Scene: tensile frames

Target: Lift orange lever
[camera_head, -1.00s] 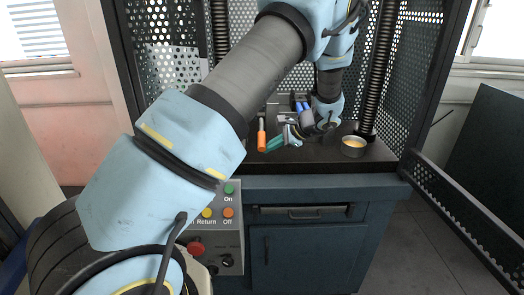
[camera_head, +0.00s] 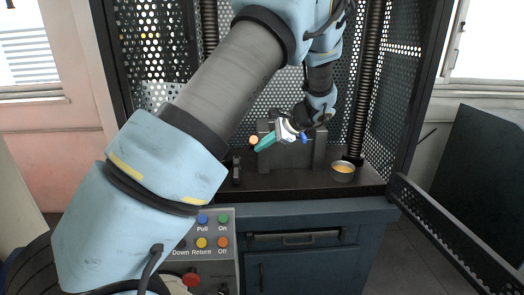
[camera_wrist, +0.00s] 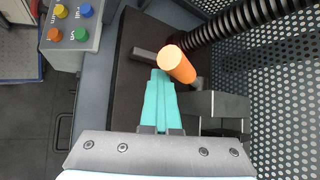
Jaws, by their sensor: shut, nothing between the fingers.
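The orange lever (camera_head: 254,140) shows its round end toward the head camera, in front of a grey fixture. In the wrist view the orange lever (camera_wrist: 178,65) is a thick cylinder beside and overlapping the tips of my teal fingers. My gripper (camera_head: 257,148) is shut and empty, its fingertips right by the lever's lower right side in the head view. In the wrist view my gripper (camera_wrist: 160,74) has both fingers together. Whether the tips touch the lever is hard to tell. A blue handle (camera_head: 304,138) shows right of my gripper, partly hidden by my wrist.
The grey fixture (camera_head: 318,155) stands on the dark bench (camera_head: 275,182). A round tin (camera_head: 343,172) stands at its right, by a threaded column (camera_head: 366,90). A button panel (camera_head: 222,262) is at the front. Perforated mesh walls close the back and sides.

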